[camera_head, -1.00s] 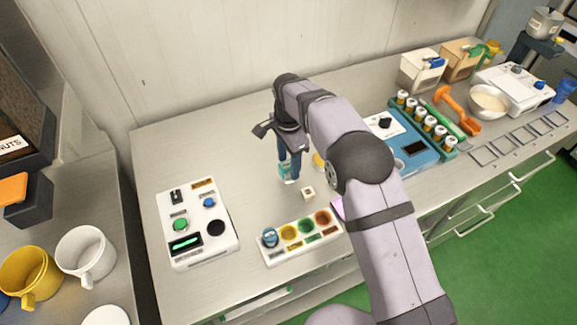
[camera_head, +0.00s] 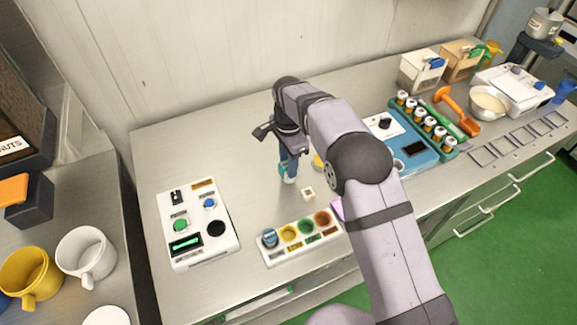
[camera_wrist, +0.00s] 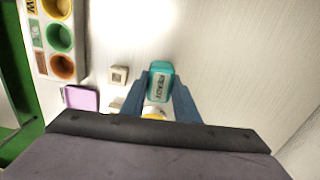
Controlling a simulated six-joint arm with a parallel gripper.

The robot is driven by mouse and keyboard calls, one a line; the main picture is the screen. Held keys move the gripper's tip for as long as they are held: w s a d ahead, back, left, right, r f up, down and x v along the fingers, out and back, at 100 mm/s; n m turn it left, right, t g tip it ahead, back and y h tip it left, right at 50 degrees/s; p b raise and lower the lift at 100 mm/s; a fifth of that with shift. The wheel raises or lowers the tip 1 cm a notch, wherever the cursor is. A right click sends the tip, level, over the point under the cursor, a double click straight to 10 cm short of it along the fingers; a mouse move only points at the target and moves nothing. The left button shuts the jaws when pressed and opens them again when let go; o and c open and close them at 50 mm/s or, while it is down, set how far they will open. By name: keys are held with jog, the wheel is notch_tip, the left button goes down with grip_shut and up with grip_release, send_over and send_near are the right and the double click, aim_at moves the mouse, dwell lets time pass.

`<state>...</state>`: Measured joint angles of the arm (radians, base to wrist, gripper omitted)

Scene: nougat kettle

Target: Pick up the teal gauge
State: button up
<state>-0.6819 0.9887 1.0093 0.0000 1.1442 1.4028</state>
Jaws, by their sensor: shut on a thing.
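The teal gauge (camera_wrist: 160,82) is a small block with a lettered label, seen between the two blue fingers of my gripper (camera_wrist: 160,98) in the wrist view. My gripper is shut on it. In the head view my gripper (camera_head: 289,177) is low over the steel counter, left of centre, and only a sliver of the teal gauge (camera_head: 282,168) shows beside the fingers. I cannot tell whether the gauge touches the counter.
A cream block (camera_head: 308,193) lies just right of my gripper. A white tray with coloured wells (camera_head: 300,242) is in front, and a white control box (camera_head: 197,225) stands to the left. A pink piece (camera_wrist: 82,98) lies nearby. A yellow item (camera_head: 318,161) is partly hidden by my arm.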

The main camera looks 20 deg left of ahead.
notch_tip(320, 180, up, 9)
jog(key=shift+r+b, duration=0.2)
jog(key=shift+b, duration=0.95)
jog(key=o, duration=0.5)
jog(key=shift+c, duration=1.3)
jog(key=shift+w+d+r+p, duration=0.15)
jog(key=shift+d+r+p, duration=0.05)
jog(key=shift+r+p, duration=0.2)
jog(key=w+d+f+p, duration=0.1)
jog(key=w+d+p, duration=0.6)
jog(key=p, duration=0.5)
jog(key=shift+w+d+f+p, duration=0.15)
jog(key=shift+w+d+p, duration=0.25)
jog(key=shift+w, duration=0.6)
